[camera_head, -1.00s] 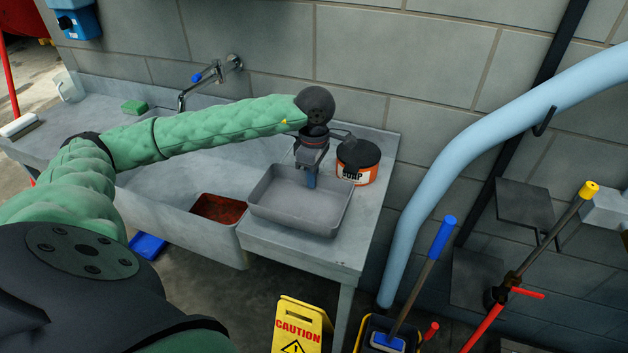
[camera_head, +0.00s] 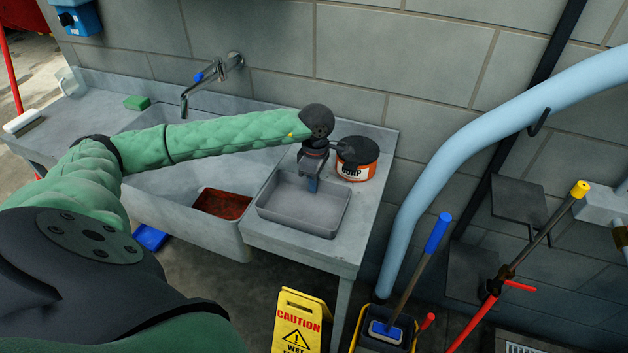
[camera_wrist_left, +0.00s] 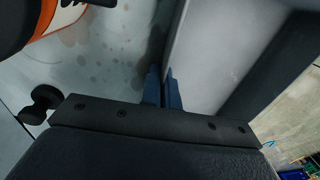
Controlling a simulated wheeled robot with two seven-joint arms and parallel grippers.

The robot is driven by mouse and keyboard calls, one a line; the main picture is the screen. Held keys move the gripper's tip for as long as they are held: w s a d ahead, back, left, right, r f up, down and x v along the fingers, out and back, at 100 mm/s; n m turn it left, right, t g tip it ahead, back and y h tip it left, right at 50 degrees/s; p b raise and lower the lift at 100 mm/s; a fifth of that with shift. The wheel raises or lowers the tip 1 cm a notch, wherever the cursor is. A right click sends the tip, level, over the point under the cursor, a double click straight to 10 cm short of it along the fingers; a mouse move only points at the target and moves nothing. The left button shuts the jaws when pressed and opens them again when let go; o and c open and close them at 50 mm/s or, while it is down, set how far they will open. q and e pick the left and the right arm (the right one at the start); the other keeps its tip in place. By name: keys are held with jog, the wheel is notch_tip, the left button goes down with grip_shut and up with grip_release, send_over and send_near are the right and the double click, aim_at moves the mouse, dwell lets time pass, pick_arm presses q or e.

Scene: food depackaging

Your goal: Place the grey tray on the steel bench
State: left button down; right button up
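The grey tray (camera_head: 292,223) is a shallow open rectangle, level and empty, on or just above the right part of the steel bench (camera_head: 300,251). Its whole outline lies over the bench top, right of the sink basin. I cannot tell for certain whether its base touches. My left gripper (camera_head: 312,185) points down at the tray's back wall. In the left wrist view its two blue fingers (camera_wrist_left: 163,88) are close together, one on each side of the tray wall (camera_wrist_left: 176,45), shut on it. My right gripper is not in view.
An orange soap tub (camera_head: 355,170) with a black lid stands close behind the tray. The sink basin (camera_head: 180,215) with a rusty-red container (camera_head: 222,204) is to the left. A yellow caution sign (camera_head: 297,318) and mop bucket stand below. Bare bench lies right of the tray.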

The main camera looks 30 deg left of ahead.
pick_arm(q)
jog(key=shift+f, duration=0.15)
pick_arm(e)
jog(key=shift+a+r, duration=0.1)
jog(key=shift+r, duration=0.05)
pick_arm(q)
jog(key=c, duration=1.7)
grip_release()
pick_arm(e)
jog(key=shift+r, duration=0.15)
